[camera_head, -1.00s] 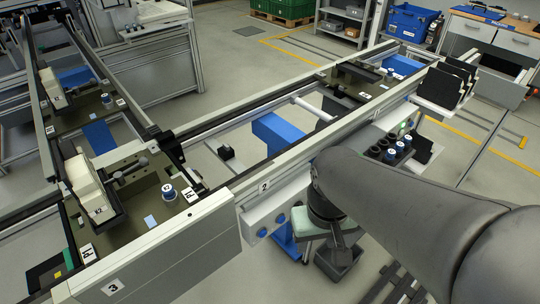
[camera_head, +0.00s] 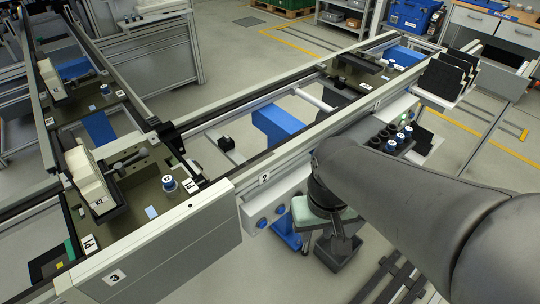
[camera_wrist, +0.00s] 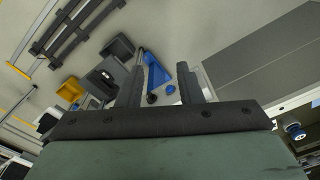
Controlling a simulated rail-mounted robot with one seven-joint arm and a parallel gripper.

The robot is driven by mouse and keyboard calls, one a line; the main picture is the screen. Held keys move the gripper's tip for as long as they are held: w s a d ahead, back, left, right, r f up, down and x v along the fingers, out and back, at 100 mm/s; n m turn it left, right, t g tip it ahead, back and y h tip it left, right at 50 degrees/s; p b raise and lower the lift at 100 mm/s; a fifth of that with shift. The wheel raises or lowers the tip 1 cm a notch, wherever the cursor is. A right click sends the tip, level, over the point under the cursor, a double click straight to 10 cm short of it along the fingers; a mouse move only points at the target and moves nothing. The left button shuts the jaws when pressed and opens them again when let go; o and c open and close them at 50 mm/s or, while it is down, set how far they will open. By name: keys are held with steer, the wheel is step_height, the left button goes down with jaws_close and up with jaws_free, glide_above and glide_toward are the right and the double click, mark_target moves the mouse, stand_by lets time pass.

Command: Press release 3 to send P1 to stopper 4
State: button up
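The pallet labelled P1 (camera_head: 150,190) is at the corner of the line, at left in the head view. It carries a dark holder with a pale block (camera_head: 90,180) and a blue-capped round part (camera_head: 169,183). A panel marked 3 (camera_head: 130,277) stands in front of it. Blue round buttons (camera_head: 262,222) show on the grey box under the sign 2; no button is clearly visible on panel 3. My gripper (camera_head: 341,246) points down in front of the line, right of these buttons. In the wrist view, my gripper (camera_wrist: 162,80) has fingers apart and nothing between them.
A second pallet with a pale block (camera_head: 52,80) is on the far left track. Another pallet (camera_head: 370,75) is at the back right. Black racks (camera_head: 450,75) and blue-capped parts (camera_head: 390,146) stand beside the line at right. The line's raised edge (camera_head: 300,150) runs past my arm.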

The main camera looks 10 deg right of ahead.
jaws_close()
stand_by(0.8)
stand_by(0.7)
